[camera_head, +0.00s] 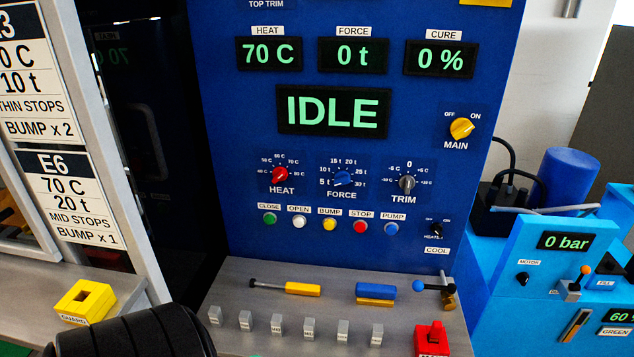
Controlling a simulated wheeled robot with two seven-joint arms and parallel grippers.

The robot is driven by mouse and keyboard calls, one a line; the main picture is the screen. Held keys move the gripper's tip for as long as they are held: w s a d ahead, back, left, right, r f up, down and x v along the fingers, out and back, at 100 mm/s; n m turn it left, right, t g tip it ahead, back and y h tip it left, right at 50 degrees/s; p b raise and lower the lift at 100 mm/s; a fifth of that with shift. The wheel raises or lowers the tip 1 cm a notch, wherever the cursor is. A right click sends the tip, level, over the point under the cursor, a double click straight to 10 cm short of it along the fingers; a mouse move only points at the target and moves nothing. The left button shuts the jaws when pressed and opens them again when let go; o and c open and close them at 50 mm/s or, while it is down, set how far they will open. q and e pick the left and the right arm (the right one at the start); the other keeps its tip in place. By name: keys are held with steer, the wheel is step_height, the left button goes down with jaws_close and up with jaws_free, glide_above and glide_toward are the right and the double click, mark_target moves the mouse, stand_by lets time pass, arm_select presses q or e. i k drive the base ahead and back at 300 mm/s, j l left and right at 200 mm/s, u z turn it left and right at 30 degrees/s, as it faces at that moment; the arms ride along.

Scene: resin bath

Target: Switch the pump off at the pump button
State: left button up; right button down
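The pump button (390,227) is a small round blue button at the right end of a row on the blue control panel (225,170). A white PUMP label (393,216) sits just above it. I cannot tell from its look whether the pump is on. The large status display (333,110) reads IDLE. Neither of my grippers shows in the head view. A dark rounded part, probably of my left arm, shows at the bottom left, well away from the button.
Left of the pump button are the red stop (360,227), yellow bump (329,224), white open (299,222) and green close (269,219) buttons. Below is a grey shelf (240,290) with small blocks and handles. A blue unit (520,265) reading 0 bar stands at right.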

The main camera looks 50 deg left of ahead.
mark_target(391, 229)
steer(key=u, duration=1.4)
